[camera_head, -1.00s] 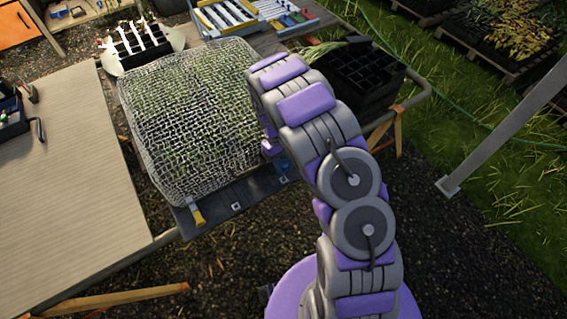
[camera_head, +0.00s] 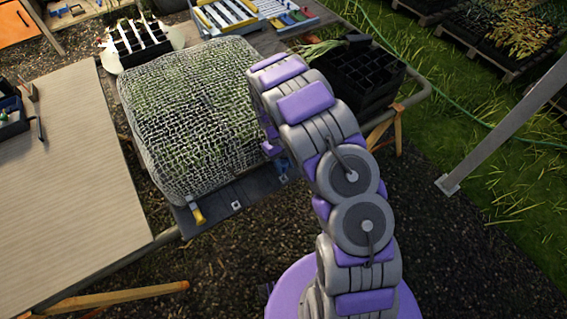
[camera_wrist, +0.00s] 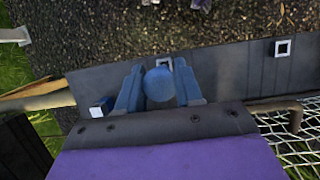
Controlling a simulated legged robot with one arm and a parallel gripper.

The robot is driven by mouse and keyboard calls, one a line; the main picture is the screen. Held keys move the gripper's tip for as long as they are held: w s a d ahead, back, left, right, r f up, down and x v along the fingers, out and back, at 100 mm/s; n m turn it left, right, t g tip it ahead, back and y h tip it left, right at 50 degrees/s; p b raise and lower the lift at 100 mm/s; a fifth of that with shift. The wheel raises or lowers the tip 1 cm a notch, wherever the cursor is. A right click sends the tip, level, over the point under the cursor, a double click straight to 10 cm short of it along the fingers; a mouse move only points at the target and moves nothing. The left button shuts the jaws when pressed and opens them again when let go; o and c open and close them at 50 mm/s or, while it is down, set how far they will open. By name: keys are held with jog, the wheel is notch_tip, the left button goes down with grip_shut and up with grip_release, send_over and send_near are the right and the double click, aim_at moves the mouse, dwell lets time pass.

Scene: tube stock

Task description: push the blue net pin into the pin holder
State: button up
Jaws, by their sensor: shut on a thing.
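The blue net pin (camera_wrist: 159,85) shows in the wrist view as a round blue head between the two blue fingers of my gripper (camera_wrist: 158,92), which is shut on it. Its shaft is hidden below the head. A square white-rimmed pin holder (camera_wrist: 166,63) on the dark strip shows just beyond the head, partly covered by it. I cannot tell whether the pin's tip is in a holder. In the head view my arm hides most of the gripper and the pin, at the right side of the net-covered block (camera_head: 190,110).
A black cell tray (camera_head: 358,75) stands right of my arm.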

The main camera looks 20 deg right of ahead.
aim_at(284, 172)
jog(key=shift+f, duration=2.65)
dwell(0.6)
jog(key=o, duration=1.6)
jog(key=shift+o, duration=0.2)
jog(key=shift+r+p, duration=0.3)
jog(key=shift+r, duration=0.9)
jog(key=shift+r, duration=0.15)
jog(key=shift+r+p, duration=1.05)
jog(key=shift+r, duration=1.6)
